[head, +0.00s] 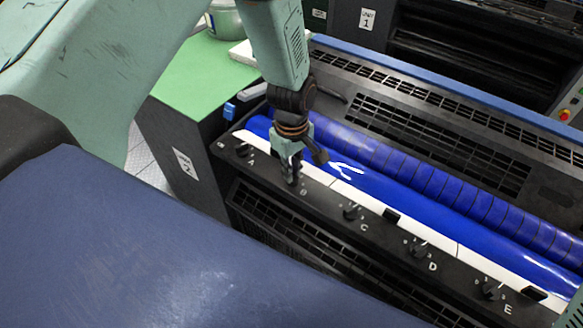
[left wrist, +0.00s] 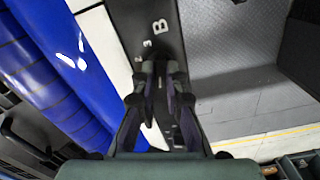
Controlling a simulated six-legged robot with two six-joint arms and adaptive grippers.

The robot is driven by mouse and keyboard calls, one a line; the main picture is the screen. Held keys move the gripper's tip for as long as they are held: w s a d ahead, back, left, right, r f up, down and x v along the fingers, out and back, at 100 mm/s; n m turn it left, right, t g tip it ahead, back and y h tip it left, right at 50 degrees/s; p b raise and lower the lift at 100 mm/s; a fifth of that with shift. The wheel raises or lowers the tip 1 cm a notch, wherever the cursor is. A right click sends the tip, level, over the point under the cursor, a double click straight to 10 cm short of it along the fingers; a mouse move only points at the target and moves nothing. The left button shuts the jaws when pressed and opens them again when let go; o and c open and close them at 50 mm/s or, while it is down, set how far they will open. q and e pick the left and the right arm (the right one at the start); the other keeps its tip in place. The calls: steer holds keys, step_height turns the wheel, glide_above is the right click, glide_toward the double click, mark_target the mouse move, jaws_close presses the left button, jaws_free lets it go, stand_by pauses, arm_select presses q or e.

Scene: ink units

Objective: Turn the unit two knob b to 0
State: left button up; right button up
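My left gripper (head: 290,179) points down at the dark front ledge of the ink unit (head: 320,198), right at the B label, where it hides knob b in the head view. In the left wrist view its fingers (left wrist: 161,75) stand close together with a narrow gap, just below the white letter B and small scale figures. A dark shape that looks like knob b (left wrist: 162,92) shows between them, but its pointer is hidden. I cannot tell whether the fingers press on it. My right gripper is not in view.
Knob A (head: 244,150) is left of my gripper; knobs C (head: 350,211), D (head: 418,249) and E (head: 490,290) are to its right. A blue roller (head: 420,203) lies behind the ledge. A green-topped cabinet (head: 196,78) carries a pot (head: 224,20).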

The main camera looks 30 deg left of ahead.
arm_select(q)
steer(key=o, duration=0.4)
steer(key=shift+r, duration=0.2)
step_height(320, 180, up, 12)
steer(key=shift+f, duration=0.15)
stand_by(0.5)
